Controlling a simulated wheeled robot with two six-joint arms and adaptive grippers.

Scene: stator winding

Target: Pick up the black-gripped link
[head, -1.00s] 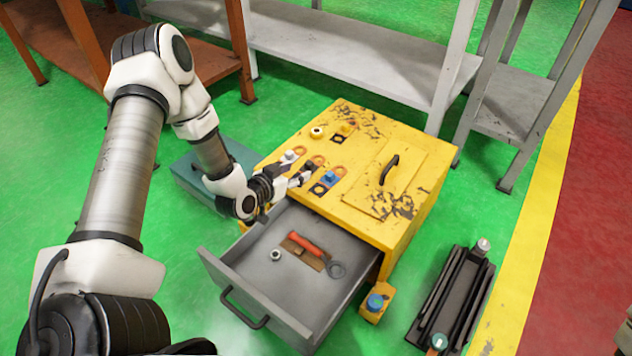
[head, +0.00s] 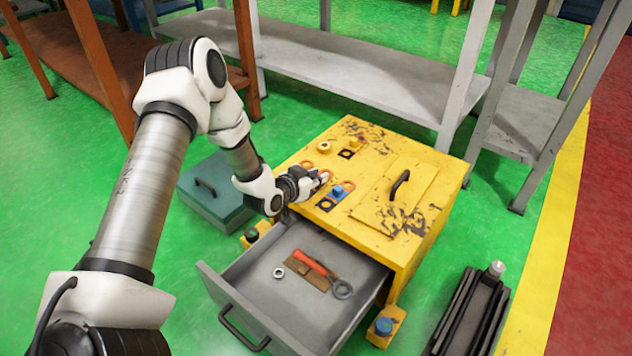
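The links lie in a row on the left part of the yellow cabinet's top (head: 362,224). Orange rings (head: 307,165) show at the far side of my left gripper. A link with a blue grip (head: 337,191) lies just right of the gripper. My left gripper (head: 318,181) is low over the row, at the cabinet's left edge. Its fingers cover the place of the black-gripped link, so I cannot make out the black grip or whether the fingers hold it. My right gripper is not in view.
A grey drawer (head: 310,246) stands open below the gripper, holding a red-handled tool (head: 315,263) and a metal ring (head: 279,273). A black handle (head: 399,184) rises from the cabinet's top. A teal box (head: 212,205) sits on the floor at left. Grey shelves (head: 370,75) stand behind.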

